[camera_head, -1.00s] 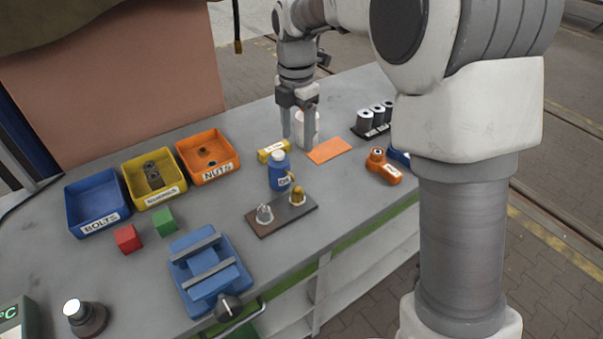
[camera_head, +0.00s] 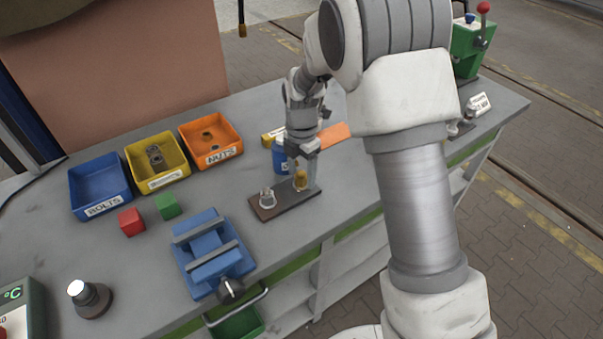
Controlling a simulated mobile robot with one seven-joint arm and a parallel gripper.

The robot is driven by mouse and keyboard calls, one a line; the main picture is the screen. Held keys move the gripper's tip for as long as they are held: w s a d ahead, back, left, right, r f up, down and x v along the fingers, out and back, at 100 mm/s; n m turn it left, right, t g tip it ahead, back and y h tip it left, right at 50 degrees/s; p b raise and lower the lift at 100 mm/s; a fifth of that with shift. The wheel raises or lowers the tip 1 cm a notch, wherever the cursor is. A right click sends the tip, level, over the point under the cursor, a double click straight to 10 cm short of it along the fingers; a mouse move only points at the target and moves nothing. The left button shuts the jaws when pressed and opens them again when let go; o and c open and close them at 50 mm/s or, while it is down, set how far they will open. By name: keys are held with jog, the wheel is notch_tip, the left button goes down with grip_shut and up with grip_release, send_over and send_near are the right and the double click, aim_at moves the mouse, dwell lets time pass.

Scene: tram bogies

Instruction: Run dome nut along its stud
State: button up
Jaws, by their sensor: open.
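A dark plate (camera_head: 284,206) on the grey bench carries two fittings. A brass-coloured dome nut (camera_head: 300,181) stands at its right end, and a silver piece (camera_head: 267,198) stands on a pale base at its left end. My gripper (camera_head: 303,176) points down at the right end of the plate. It is open, with its fingers to either side of the brass dome nut; I cannot tell whether they touch it. The stud under the nut is hidden.
A blue bottle (camera_head: 279,156) stands close behind the gripper, partly hidden. A blue vise (camera_head: 212,254) lies front left. Blue (camera_head: 99,187), yellow (camera_head: 157,162) and orange (camera_head: 210,139) bins stand at the back left. Red (camera_head: 131,222) and green (camera_head: 167,206) blocks lie before them.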

jog(key=shift+f, duration=0.25)
grip_shut()
jog(key=shift+m, duration=0.3)
